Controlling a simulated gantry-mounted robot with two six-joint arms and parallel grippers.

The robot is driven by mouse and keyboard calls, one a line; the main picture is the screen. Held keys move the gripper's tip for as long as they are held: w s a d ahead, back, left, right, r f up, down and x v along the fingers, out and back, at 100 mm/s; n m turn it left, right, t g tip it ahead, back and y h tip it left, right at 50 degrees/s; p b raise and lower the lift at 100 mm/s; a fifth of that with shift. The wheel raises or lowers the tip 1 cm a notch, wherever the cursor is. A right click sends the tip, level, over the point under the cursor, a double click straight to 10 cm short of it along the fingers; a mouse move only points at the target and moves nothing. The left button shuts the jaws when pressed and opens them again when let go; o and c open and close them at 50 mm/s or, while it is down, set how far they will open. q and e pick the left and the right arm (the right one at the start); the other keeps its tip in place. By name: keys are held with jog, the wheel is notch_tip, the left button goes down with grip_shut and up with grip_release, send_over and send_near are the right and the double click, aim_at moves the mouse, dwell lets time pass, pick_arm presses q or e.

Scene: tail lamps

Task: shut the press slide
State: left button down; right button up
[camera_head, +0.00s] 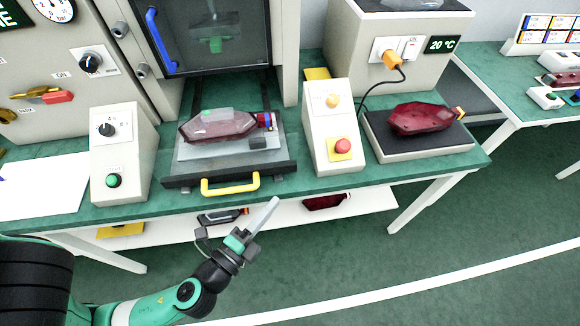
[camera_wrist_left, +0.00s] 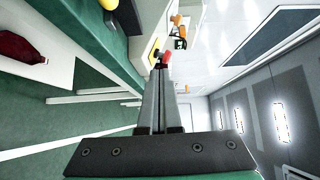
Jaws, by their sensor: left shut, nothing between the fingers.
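The press slide (camera_head: 177,181) is a dark tray pulled out toward the front of the green bench, with a yellow handle (camera_head: 230,184) on its front edge. A red tail lamp (camera_head: 217,127) lies on the slide's grey plate. My left gripper (camera_head: 273,203) is in front of the bench, just right of and below the yellow handle, apart from it. Its fingers are shut and empty; they also show together in the left wrist view (camera_wrist_left: 160,70). My right gripper is in neither view.
A control box with a green button (camera_head: 113,181) stands left of the slide, and one with a red button (camera_head: 343,146) stands right. Another red lamp (camera_head: 420,118) lies on a dark plate farther right. A white shelf (camera_head: 370,202) under the bench holds more parts. The floor in front is clear.

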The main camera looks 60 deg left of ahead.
pick_arm(q)
jog(key=p+x, duration=0.1)
jog(key=x, duration=0.2)
jog(key=a+p+x, duration=0.1)
jog(key=x, duration=0.3)
jog(key=s+a+p+x, duration=0.1)
jog(key=p+x, duration=0.1)
jog(key=x, duration=0.2)
jog(key=shift+r, duration=0.3)
jog(key=shift+w+a+f, duration=0.2)
jog(key=shift+w+a, duration=0.05)
jog(key=shift+a, duration=0.25)
